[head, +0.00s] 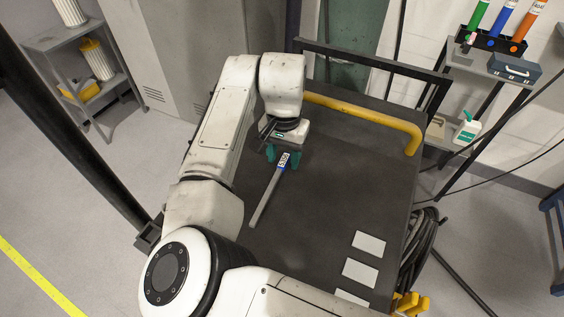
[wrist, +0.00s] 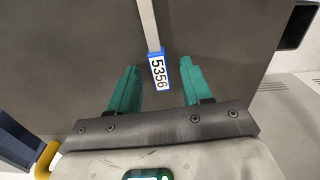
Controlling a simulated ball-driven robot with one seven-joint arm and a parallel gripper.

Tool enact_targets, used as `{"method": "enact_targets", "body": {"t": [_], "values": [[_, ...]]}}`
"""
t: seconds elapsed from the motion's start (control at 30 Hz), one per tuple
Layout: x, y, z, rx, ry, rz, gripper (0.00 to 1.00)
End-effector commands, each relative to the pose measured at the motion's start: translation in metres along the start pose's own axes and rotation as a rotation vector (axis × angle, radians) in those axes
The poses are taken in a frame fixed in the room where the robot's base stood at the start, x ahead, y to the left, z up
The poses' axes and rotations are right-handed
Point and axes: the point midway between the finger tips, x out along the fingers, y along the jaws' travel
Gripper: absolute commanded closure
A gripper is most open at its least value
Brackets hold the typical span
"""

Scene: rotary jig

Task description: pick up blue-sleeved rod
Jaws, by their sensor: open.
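The blue-sleeved rod (head: 267,195) lies on the dark tabletop (head: 330,200), a grey bar with a blue sleeve and a white label at its far end. In the wrist view the rod (wrist: 149,25) runs up out of the picture, and its sleeve label (wrist: 159,73) reads 5356. My gripper (head: 276,155) is at the sleeve end of the rod. In the wrist view my gripper (wrist: 161,88) has its two green fingers apart, one on each side of the sleeve's end, with gaps on both sides. Its height above the tabletop is hard to tell.
A yellow bar (head: 365,117) runs along the table's back right edge. Several pale plates (head: 360,272) lie at the front right. A side shelf holds a blue-grey case (head: 515,68) and coloured tubes (head: 503,22). The tabletop right of the rod is clear.

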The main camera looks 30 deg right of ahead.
Motion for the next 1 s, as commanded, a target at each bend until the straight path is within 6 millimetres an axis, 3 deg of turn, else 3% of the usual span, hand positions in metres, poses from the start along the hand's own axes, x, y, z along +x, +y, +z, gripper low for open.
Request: {"method": "enact_targets", "body": {"t": [0.23, 0.73, 1.0], "values": [[0.0013, -0.0002, 0.0001, 0.000, 0.000, 0.000, 0.53], [0.0008, -0.0003, 0.0000, 0.000, 0.000, -0.001, 1.00], [0.0007, -0.0003, 0.0000, 0.000, 0.000, -0.001, 1.00]]}}
